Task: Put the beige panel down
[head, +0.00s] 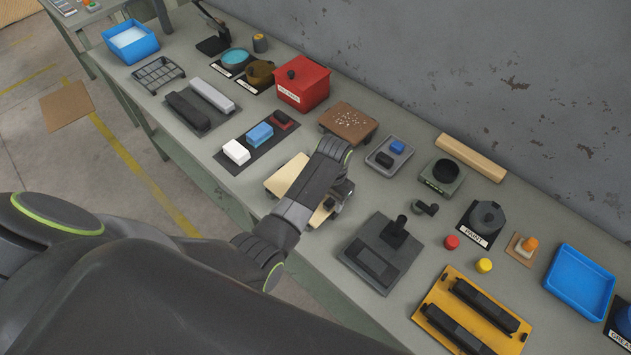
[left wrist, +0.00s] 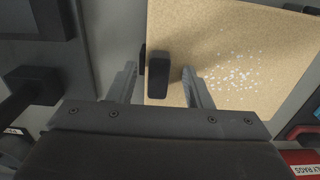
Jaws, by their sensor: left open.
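The beige panel (head: 283,180) lies flat at the bench's front edge in the head view, partly hidden under my left arm. In the left wrist view the panel (left wrist: 215,25) fills the upper right and has pale specks on it. A black upright handle (left wrist: 158,75) stands at the panel's edge. My left gripper (head: 335,195) is over the panel. It is open, with its two fingers (left wrist: 160,85) on either side of the handle and visible gaps between. What lies directly under the panel is hidden. My right gripper is not in view.
A red box (head: 303,85) and a brown speckled board (head: 347,122) stand behind the panel. A tray of small coloured blocks (head: 270,150) is to its left. A dark grey plate with a handle (head: 382,250) is to its right. The wall borders the bench's back.

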